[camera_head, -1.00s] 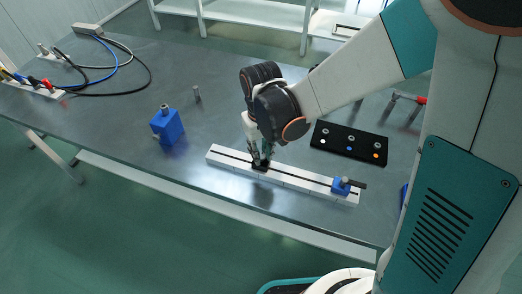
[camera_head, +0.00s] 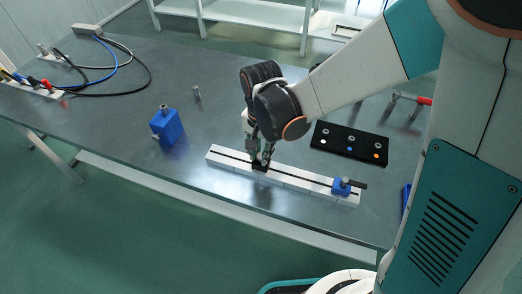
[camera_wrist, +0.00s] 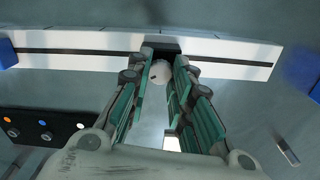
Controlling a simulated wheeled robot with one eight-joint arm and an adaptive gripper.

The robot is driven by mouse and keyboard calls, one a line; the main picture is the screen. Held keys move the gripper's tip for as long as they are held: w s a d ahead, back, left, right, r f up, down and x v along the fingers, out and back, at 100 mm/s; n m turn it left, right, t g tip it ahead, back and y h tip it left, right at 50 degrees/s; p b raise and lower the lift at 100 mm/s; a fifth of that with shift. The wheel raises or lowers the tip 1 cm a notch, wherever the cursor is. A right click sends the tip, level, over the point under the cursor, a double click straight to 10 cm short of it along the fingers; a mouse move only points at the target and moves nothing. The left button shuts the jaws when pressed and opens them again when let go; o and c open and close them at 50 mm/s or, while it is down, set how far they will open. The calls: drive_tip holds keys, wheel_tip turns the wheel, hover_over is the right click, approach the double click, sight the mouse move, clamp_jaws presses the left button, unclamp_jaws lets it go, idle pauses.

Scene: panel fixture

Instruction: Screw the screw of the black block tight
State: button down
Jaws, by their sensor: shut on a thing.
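The black block (camera_head: 260,167) sits on the white slotted rail (camera_head: 300,180), left of the rail's middle in the head view. In the wrist view, the black block (camera_wrist: 162,46) shows as a dark piece at the rail's slot, partly covered by the fingers. The screw (camera_wrist: 160,71) shows a pale round head with a small dark mark. My gripper (camera_head: 261,158) points down over the block. In the wrist view, the fingertips of my gripper (camera_wrist: 162,66) are shut on the screw head, one finger on each side. The screw's shaft is hidden.
A blue clamp block (camera_head: 342,188) with a dark handle sits at the rail's right end. A larger blue block (camera_head: 167,126) and a small metal post (camera_head: 197,93) stand left. A black panel (camera_head: 350,143) with coloured dots lies behind the rail. Cables (camera_head: 110,70) lie far left.

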drive_tip(key=m, duration=0.5)
drive_tip(key=shift+m, duration=0.3)
idle(0.4)
drive_tip(key=c, duration=1.4)
unclamp_jaws()
drive_tip(key=shift+d, duration=0.1)
